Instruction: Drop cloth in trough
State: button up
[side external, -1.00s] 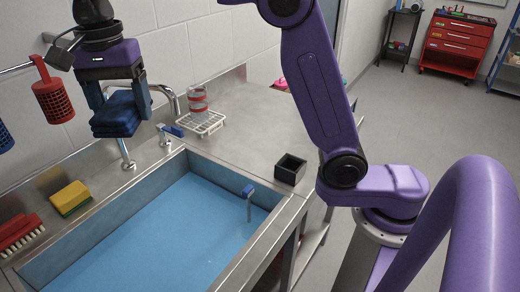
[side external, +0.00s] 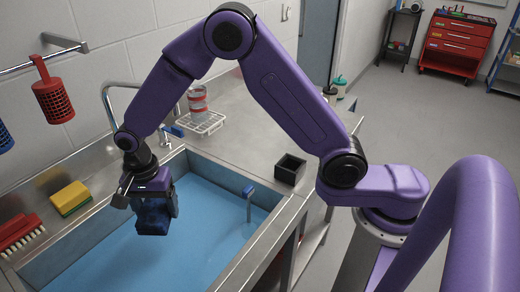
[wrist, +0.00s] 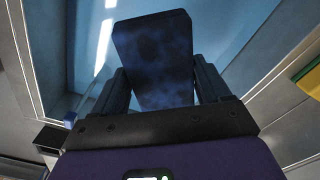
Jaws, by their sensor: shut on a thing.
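The dark blue folded cloth (side external: 153,218) is between the fingers of my gripper (side external: 155,208), which is shut on it. In the side view the cloth hangs over the left part of the trough (side external: 215,215), a blue-lined basin set in the metal counter. The wrist view also shows the cloth (wrist: 153,58) between both fingers, with the blue trough (wrist: 235,30) behind it. The gap between the cloth and the trough floor cannot be told exactly.
A yellow sponge (side external: 70,198) and a red brush (side external: 20,232) lie on the left counter. A faucet (side external: 108,105) stands behind the trough. A blue-topped upright piece (side external: 249,192) stands inside the trough at right. A black box (side external: 290,170) sits by its right rim.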

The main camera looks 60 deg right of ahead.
jog(key=shift+f, duration=2.8)
jog(key=o, duration=1.1)
notch_tip(320, 180, up, 18)
jog(key=shift+f, duration=0.25)
jog(key=s+d+n, duration=1)
jog(key=s+n, duration=0.1)
jog(key=s, duration=0.3)
jog(key=s+d+n, duration=1.1)
jog(key=s+n, duration=0.1)
jog(key=s, duration=0.2)
jog(key=shift+s+f+n, duration=0.3)
jog(key=shift+f, duration=0.1)
